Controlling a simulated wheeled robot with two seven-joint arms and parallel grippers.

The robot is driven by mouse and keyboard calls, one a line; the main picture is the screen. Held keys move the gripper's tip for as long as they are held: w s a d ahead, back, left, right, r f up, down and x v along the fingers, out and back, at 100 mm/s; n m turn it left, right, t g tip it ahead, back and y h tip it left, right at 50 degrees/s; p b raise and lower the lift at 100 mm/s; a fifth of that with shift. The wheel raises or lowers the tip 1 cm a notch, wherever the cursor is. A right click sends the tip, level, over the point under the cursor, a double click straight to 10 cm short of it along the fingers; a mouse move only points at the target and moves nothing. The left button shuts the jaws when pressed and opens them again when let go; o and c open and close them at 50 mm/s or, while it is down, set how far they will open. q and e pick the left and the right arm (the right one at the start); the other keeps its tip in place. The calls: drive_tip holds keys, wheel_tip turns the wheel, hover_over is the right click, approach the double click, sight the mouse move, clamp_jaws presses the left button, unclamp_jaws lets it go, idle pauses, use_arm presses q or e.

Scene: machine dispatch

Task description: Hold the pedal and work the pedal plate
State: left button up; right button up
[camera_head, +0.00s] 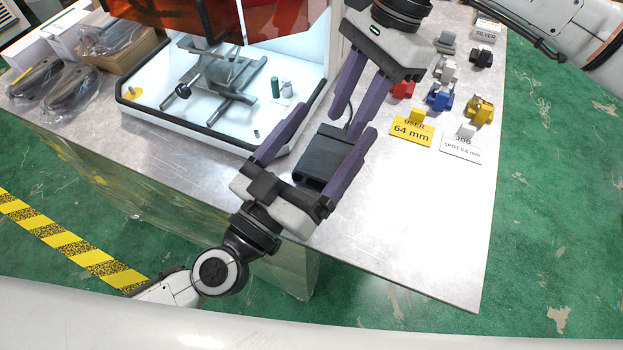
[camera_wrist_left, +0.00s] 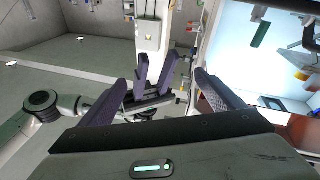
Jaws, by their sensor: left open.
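A black box-shaped pedal (camera_head: 322,156) sits near the front edge of the grey table, with a dark cable at its far end. My left gripper (camera_head: 338,121) is open, its purple fingers spread to either side of the pedal in the head view. I cannot tell whether they touch it. My right gripper (camera_head: 351,121) comes from the top with its fingers apart, its tips just beyond the pedal. In the left wrist view, the left fingers (camera_wrist_left: 160,88) are apart with nothing clearly held. The pedal is not clear there, and its plate cannot be made out.
A white machine bay with an orange screen (camera_head: 270,18) stands at the back left of the table (camera_head: 430,240). Yellow (camera_head: 412,128) and white (camera_head: 461,146) label cards with coloured blocks stand at the right. Bagged dark parts (camera_head: 72,88) lie far left. The front right is clear.

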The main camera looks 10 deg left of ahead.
sight(328, 160)
use_arm(q)
drive_tip(key=f+y, duration=0.2)
drive_tip(key=w+f+g+y, duration=0.1)
drive_tip(key=f+y, duration=0.1)
drive_tip(key=shift+a+n, duration=0.1)
drive_tip(key=shift+n, duration=0.3)
drive_tip(key=s+f+g, duration=0.1)
drive_tip(key=s+a+f+g+y, duration=0.1)
drive_tip(key=f, duration=0.1)
drive_tip(key=s+f+g+y, duration=0.1)
drive_tip(key=f, duration=0.1)
drive_tip(key=shift+s+a+f+m+g, duration=0.15)
drive_tip(key=shift+s+a+m+g, duration=0.05)
drive_tip(key=shift+s+m+g, duration=0.2)
drive_tip(key=shift+w+f, duration=0.2)
drive_tip(key=x, duration=0.9)
drive_tip(key=shift+w+d+f, duration=0.1)
drive_tip(key=shift+w+f, duration=0.1)
drive_tip(key=shift+w, duration=0.05)
drive_tip(key=c, duration=1.3)
drive_tip(key=shift+c, duration=0.2)
